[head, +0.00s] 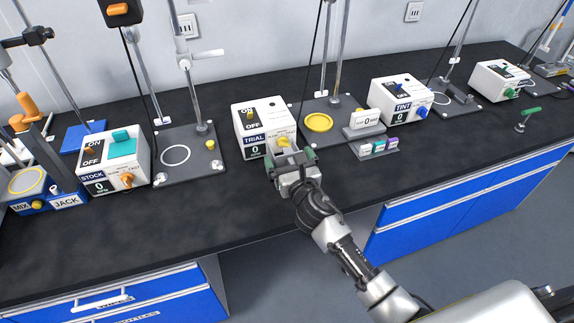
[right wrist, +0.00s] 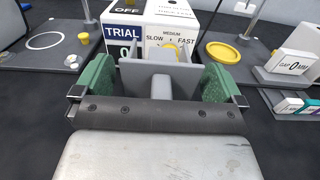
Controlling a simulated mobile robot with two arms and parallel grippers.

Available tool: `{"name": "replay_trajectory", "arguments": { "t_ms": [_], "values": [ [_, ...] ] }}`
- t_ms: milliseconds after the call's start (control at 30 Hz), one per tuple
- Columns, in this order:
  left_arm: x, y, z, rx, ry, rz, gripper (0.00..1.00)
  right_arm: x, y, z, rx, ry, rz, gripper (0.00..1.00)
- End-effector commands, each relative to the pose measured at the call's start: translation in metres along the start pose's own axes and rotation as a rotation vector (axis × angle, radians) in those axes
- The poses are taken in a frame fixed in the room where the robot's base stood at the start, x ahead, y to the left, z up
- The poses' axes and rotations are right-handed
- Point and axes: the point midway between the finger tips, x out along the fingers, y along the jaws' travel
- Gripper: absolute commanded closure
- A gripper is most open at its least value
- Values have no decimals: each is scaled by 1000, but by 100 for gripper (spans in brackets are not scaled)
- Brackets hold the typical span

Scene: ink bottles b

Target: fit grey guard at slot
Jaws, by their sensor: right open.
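The grey guard (right wrist: 150,78) is an upright plate with a raised middle rib, seen in the right wrist view. It stands right in front of the white TRIAL box (head: 252,127), partly covering the yellow knob (right wrist: 170,50) and the SLOW–FAST scale. My right gripper (head: 290,159) is open at the front of this box. In the right wrist view its green fingertips (right wrist: 160,80) stand on either side of the guard, with gaps visible. The slot is hidden, so I cannot tell how the guard's lower edge sits. My left gripper is out of view.
Right of the TRIAL box are a stand base with a yellow disc (head: 318,122) and a small rack (head: 376,149) of coloured blocks. The STOCK box (head: 113,160) and TINT box (head: 400,96) stand farther off. Dark bench top (head: 190,215) is clear at the front left.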

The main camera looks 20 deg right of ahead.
Motion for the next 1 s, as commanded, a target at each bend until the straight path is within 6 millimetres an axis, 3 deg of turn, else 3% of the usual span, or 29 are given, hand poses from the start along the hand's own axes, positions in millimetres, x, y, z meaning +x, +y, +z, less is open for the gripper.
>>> {"name": "replay_trajectory", "arguments": {
  "t_ms": [100, 433, 767, 1000],
  "values": [
    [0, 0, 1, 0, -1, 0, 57, 0, 0, 0, 0, 0, 0, 3],
    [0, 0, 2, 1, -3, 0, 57, -1, 0, 0, 0, 0, 0, 52],
    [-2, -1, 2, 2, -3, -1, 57, 0, 0, 5, -1, -2, 0, 52],
    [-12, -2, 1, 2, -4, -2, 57, 0, -1, 39, -4, -7, 1, 52]
  ]
}}
